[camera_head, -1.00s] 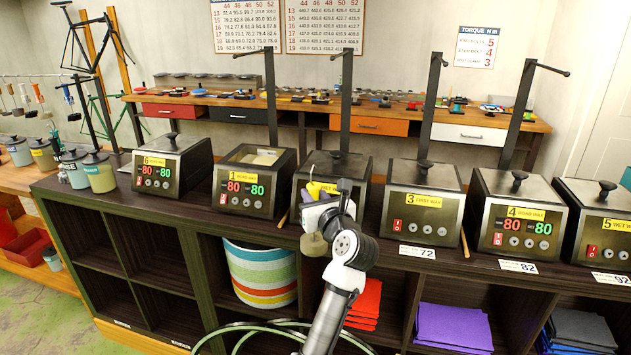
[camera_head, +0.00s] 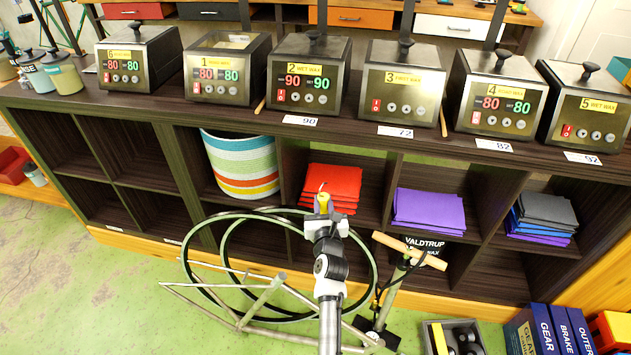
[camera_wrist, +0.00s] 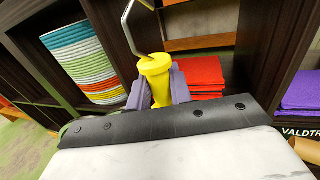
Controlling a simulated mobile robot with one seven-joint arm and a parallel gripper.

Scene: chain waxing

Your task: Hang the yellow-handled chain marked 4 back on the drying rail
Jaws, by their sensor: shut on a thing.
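A yellow handle (camera_wrist: 156,82) with a bent metal hook (camera_wrist: 132,22) at its top stands between my gripper's two grey-purple fingers in the wrist view. My gripper (camera_wrist: 160,94) is shut on it. In the head view my gripper (camera_head: 322,212) is at the bottom centre, in front of the shelf unit, with the yellow handle (camera_head: 322,200) at its tip. I cannot read a 4 on the handle, and no chain shows below it. The drying rail cannot be made out in the current views.
Several wax heaters, such as heater 2 (camera_head: 308,80), line the dark shelf top (camera_head: 350,128). Below are a striped basket (camera_head: 240,165), red cloths (camera_head: 332,186) and purple cloths (camera_head: 430,208). A bike frame (camera_head: 275,290), a floor pump (camera_head: 395,285) and boxes (camera_head: 545,330) stand on the floor.

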